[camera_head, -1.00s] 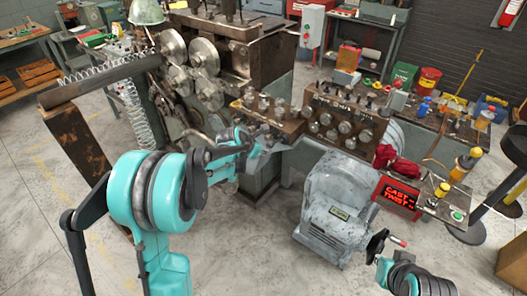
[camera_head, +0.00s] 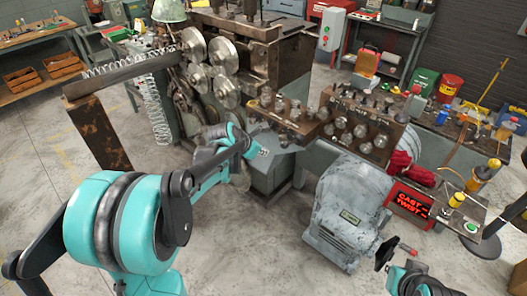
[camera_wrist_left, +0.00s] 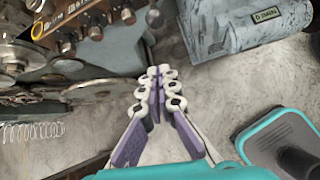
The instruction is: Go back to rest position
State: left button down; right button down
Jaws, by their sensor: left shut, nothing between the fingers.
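My left gripper (camera_head: 262,152) is in front of the coiling machine, over the grey pedestal area in the head view. In the left wrist view its pale, purple-backed fingers (camera_wrist_left: 158,72) are together at the tips with nothing between them. Behind it stands the spring coiler (camera_head: 265,60) with its steel rollers. A coiled spring (camera_head: 155,108) hangs at its left, clear of the gripper. Part of my right arm (camera_head: 418,284) shows at the bottom right edge; its gripper is not visible.
A grey motor housing (camera_head: 345,205) with a handwheel (camera_head: 385,252) stands right of my left gripper. A red lettered display (camera_head: 409,203) and a control panel (camera_head: 465,218) are beyond it. The concrete floor (camera_head: 250,240) is clear in front.

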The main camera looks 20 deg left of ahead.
pick_arm(q)
jog(key=s+d+f+m+b, duration=0.1)
jog(key=s+d+m+b, duration=0.1)
jog(key=s+m, duration=0.7)
jog(key=s+d+f+m+y+b, duration=0.1)
jog(key=s+d+f+m+b, duration=0.1)
jog(key=s+m, duration=0.7)
jog(key=s+d+f+m+g+y+b, duration=0.1)
jog(key=s+d+m, duration=0.3)
jog(key=s+m, duration=0.5)
jog(key=f+m+b, duration=0.1)
jog(key=m, duration=0.2)
jog(key=shift+s+d, duration=0.2)
jog(key=shift+d, duration=0.05)
